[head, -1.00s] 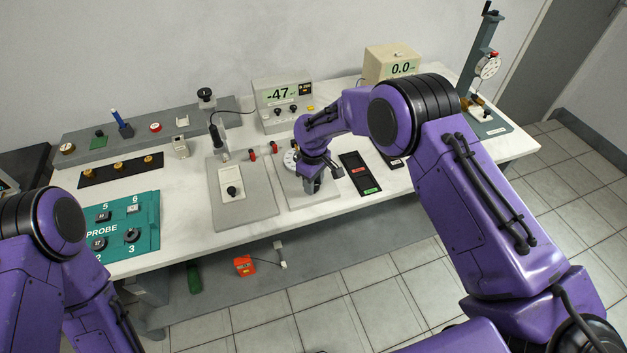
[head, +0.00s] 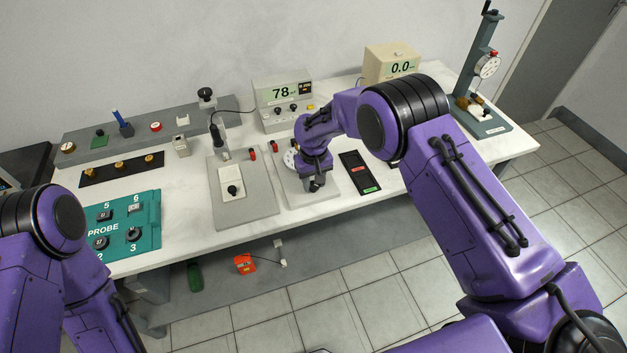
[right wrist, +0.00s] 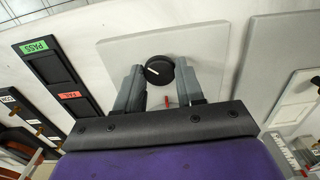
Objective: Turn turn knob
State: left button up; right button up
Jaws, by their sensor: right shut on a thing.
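A black turn knob (right wrist: 160,70) with a white pointer line stands on a pale grey plate (right wrist: 110,55) in the right wrist view. My right gripper (right wrist: 157,73) has a finger on either side of it and is shut on it. In the head view my right gripper (head: 315,184) points down over the same plate (head: 325,195) and hides the knob. A white dial (head: 290,160) shows partly behind the wrist.
A grey plate with a probe stand (head: 245,208) is to the left. A black PASS/FAIL tray (head: 360,173) is to the right. A teal probe board (head: 120,225) lies far left. A dial-gauge stand (head: 485,80) is at the back right.

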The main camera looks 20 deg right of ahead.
aim_at(313, 184)
dwell(0.3)
jog(key=o, duration=1)
jog(key=shift+o, duration=0.2)
notch_tip(313, 184, up, 11)
jog(key=b, duration=0.2)
jog(key=shift+f, duration=0.2)
jog(key=shift+a, duration=0.1)
